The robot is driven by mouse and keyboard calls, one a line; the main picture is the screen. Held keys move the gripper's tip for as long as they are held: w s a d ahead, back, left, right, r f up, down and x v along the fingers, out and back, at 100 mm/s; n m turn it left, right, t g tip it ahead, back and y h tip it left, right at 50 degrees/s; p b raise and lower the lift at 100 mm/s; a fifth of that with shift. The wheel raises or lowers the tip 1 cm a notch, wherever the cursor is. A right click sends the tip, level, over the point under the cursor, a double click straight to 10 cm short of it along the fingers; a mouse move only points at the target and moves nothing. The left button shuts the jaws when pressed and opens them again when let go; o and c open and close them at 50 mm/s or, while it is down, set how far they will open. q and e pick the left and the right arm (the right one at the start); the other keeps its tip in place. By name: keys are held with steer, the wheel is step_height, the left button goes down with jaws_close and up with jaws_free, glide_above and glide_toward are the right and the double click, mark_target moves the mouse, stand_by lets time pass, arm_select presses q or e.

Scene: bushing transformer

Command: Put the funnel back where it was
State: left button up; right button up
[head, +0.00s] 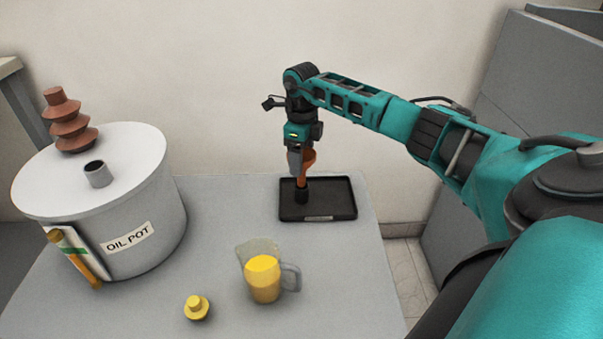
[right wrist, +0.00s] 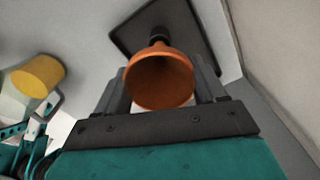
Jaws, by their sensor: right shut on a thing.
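The orange-brown funnel (head: 307,163) is held upright by my right gripper (head: 298,165) over the black tray (head: 335,211) on the table. In the right wrist view, the funnel (right wrist: 160,80) sits between the two fingers of my right gripper (right wrist: 163,90), its wide mouth toward the camera. A black cylindrical holder (head: 301,194) stands on the tray right below the funnel. My left gripper is not in view.
The white oil pot (head: 160,195) stands at the left of the table (head: 215,230), with a brown ribbed bushing (head: 70,125) on its lid. A jug of yellow oil (head: 263,278) and a yellow cap (head: 197,307) stand in front. A wall is close behind the tray.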

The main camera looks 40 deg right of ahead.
mark_target(301, 185)
step_height(301, 185, down, 5)
steer(key=shift+r+b, duration=0.15)
steer(key=shift+b, duration=0.45)
steer(key=shift+f, duration=0.25)
steer(key=o, duration=1)
steer(key=shift+r, duration=0.1)
